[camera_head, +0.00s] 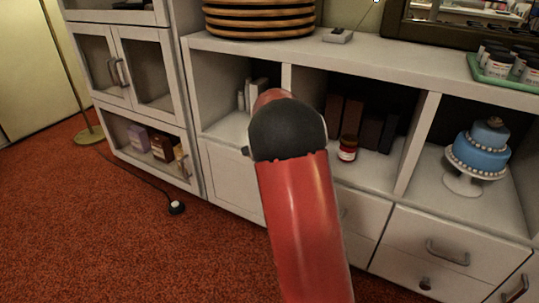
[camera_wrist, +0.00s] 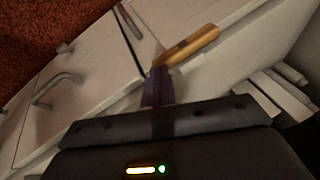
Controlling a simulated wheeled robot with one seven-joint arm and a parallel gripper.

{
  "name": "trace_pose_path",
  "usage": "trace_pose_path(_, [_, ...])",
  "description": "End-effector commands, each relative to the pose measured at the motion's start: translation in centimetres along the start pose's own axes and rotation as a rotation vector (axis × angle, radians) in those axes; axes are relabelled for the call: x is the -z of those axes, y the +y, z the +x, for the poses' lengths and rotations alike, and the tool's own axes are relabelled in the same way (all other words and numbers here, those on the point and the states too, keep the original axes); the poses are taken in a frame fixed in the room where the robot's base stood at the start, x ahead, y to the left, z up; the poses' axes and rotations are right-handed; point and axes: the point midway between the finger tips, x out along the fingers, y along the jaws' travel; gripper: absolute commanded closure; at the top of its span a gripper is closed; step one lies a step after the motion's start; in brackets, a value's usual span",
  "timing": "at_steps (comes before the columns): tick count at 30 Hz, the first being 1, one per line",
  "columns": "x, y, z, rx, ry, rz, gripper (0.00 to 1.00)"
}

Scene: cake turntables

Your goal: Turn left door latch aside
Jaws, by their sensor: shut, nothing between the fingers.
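A golden-brown wooden latch (camera_wrist: 193,43) shows in the wrist view on the pale cabinet front, by the shelf edge, with a dark pivot spot on it. My gripper (camera_wrist: 157,75) is shut and empty, its dark fingertips right at the latch's lower left end. I cannot tell whether they touch it. In the head view, a white door panel (camera_head: 229,178) shows left of my red arm, below the open shelf. My arm hides the latch and my gripper there.
White drawers (camera_head: 440,248) with metal handles are to the right. Shelves above hold a red-labelled jar (camera_head: 347,149), books (camera_head: 372,130) and a blue cake (camera_head: 481,150) on a stand. A glass-door cabinet (camera_head: 128,70) stands left. A black round object (camera_head: 176,208) lies on the red carpet.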

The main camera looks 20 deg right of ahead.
Motion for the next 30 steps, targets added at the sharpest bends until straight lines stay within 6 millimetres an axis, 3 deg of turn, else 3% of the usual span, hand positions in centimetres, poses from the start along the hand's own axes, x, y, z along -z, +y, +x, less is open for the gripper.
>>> trace_pose_path(9, [0.7, -0.4, -1.4, 0.003, 0.004, 0.002, 1.00])
trace_pose_path(16, [2.8, -0.6, -5.2, -0.005, 0.003, 0.005, 1.00])
trace_pose_path(21, [2.6, 2.5, -7.7, -0.002, 0.003, 0.006, 1.00])
trace_pose_path(30, [2.7, 5.6, -11.1, -0.003, 0.003, 0.003, 1.00])
